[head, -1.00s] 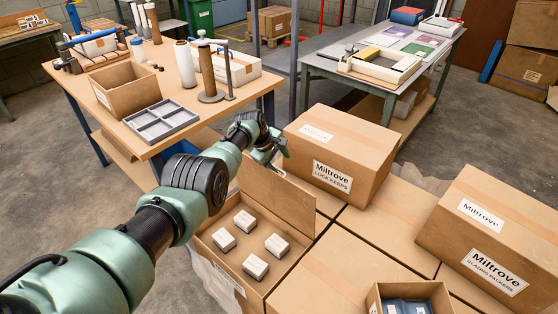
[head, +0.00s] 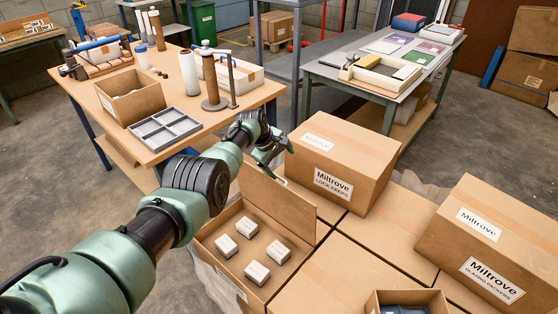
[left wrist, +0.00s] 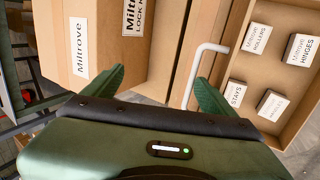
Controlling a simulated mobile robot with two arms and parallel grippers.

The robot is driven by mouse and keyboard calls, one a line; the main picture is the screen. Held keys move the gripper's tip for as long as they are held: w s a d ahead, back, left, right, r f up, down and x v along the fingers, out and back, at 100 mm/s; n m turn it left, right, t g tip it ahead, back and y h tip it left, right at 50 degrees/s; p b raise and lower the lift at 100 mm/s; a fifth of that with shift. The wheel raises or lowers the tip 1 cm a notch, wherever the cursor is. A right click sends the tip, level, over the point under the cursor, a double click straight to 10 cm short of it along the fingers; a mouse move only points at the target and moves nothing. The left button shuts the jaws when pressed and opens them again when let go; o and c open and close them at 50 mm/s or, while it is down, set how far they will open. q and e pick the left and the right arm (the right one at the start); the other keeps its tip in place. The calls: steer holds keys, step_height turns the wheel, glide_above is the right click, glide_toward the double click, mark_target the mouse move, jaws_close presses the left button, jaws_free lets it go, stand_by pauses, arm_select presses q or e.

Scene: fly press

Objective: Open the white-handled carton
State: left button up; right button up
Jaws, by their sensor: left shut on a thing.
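The carton (head: 213,264) stands open in the head view, left of the other cartons. Its lid (head: 280,208) stands up along its far side. Several small white-labelled boxes (head: 257,272) sit inside; the left wrist view shows labels such as HINGES (left wrist: 300,50). The white handle (left wrist: 197,72) is on the lid in the left wrist view; only a small part of it shows in the head view. My left gripper (head: 276,170) is at the lid's upper edge, shut on the handle; the grip itself is partly hidden by the gripper body in the wrist view. My right gripper is not in view.
A closed Miltrove Lock Keeps carton (head: 345,160) stands close behind the lid. A Glazing Packers carton (head: 490,240) is at the right. A wooden table (head: 120,100) with a grey tray (head: 163,128) is behind my arm. Another bench (head: 345,80) stands at the back.

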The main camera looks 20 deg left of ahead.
arm_select(q)
steer(key=shift+t, duration=0.5)
steer(key=r, duration=0.1)
steer(key=w+r, duration=0.1)
steer(key=r, duration=0.2)
steer(key=shift+w+a+r+p, duration=0.15)
steer(key=shift+w+p, duration=0.15)
steer(key=shift+p, duration=0.05)
steer(key=c, duration=0.8)
steer(key=shift+g, duration=0.5)
steer(key=s+p, duration=0.1)
steer(key=s+r+p, duration=0.1)
steer(key=s+p, duration=0.1)
steer(key=s+a+r+p, duration=0.1)
steer(key=s+p, duration=0.1)
steer(key=shift+a+r, duration=0.1)
steer(key=shift+r, duration=0.15)
steer(key=shift+w, duration=0.1)
